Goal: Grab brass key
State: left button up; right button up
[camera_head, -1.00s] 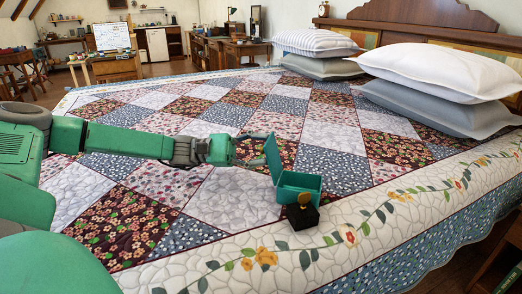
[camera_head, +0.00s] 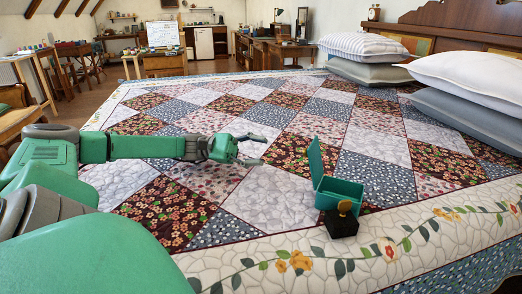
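A teal box (camera_head: 340,195) with its lid (camera_head: 316,165) raised stands on the patchwork bed. Its inside is mostly hidden from this angle. A small black block (camera_head: 341,225) sits against the near side of the box, with a gold-coloured piece (camera_head: 345,207) on top; I cannot tell whether this piece is the brass key. No other key shows clearly. My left gripper (camera_head: 262,149) is above the quilt, left of the raised lid, with its fingers apart and nothing between them. My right gripper is not in view.
The quilted bed (camera_head: 270,205) fills the middle, with free room around the box. Stacked pillows (camera_head: 466,80) lie at the right by the wooden headboard (camera_head: 465,25). Desks (camera_head: 275,52) and a whiteboard (camera_head: 163,34) stand at the back.

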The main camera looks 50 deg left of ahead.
aim_at(344, 206)
jog(key=k+l, duration=0.2)
jog(key=l, duration=0.2)
jog(key=k+l, duration=0.2)
jog(key=l, duration=0.2)
jog(key=k+l, duration=0.25)
jog(key=l, duration=0.15)
